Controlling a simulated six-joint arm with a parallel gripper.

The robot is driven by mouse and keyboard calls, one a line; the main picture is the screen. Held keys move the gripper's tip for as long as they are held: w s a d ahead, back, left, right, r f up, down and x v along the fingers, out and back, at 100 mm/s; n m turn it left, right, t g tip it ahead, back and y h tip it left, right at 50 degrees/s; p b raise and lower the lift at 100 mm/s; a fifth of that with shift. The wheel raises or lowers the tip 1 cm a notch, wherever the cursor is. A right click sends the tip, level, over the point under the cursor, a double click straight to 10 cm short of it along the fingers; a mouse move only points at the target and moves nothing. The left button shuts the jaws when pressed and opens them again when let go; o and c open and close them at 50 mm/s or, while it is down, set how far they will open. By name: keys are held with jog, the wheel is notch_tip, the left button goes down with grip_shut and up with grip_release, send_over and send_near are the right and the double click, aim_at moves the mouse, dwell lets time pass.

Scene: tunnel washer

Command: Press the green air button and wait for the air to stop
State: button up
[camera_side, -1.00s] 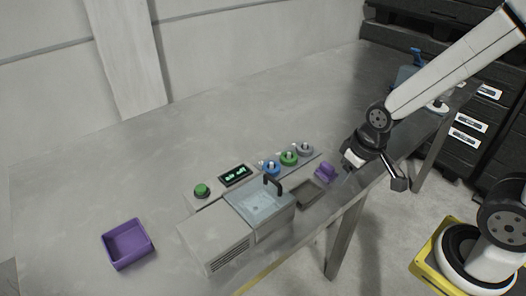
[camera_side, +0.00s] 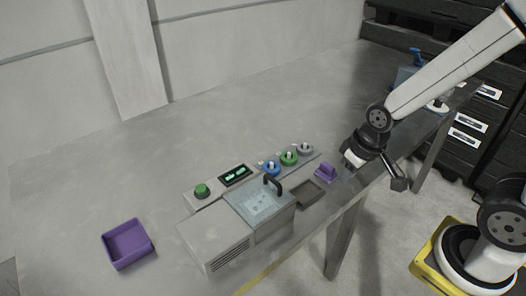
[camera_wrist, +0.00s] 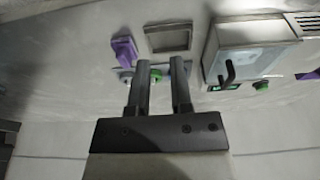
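The green air button (camera_side: 202,190) sits on a small grey box at the left end of the washer's control strip. It also shows in the wrist view (camera_wrist: 262,86), to the right of my fingers. Beside it is a dark display (camera_side: 235,175) with green marks; the marks are too small to read. The tunnel washer (camera_side: 215,238) has a clear lid (camera_side: 262,203) with a dark handle, and the lid looks closed. My gripper (camera_wrist: 160,66) is open and empty, its two fingers apart. In the side view it is above the table's right edge, well away from the button.
Blue, green and grey knobs (camera_side: 289,158) stand right of the display. A shallow dark tray (camera_side: 307,194) and a purple piece (camera_side: 326,172) lie near the table's front edge. A purple bin (camera_side: 128,243) stands at left.

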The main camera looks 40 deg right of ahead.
grip_shut()
dwell(1.4)
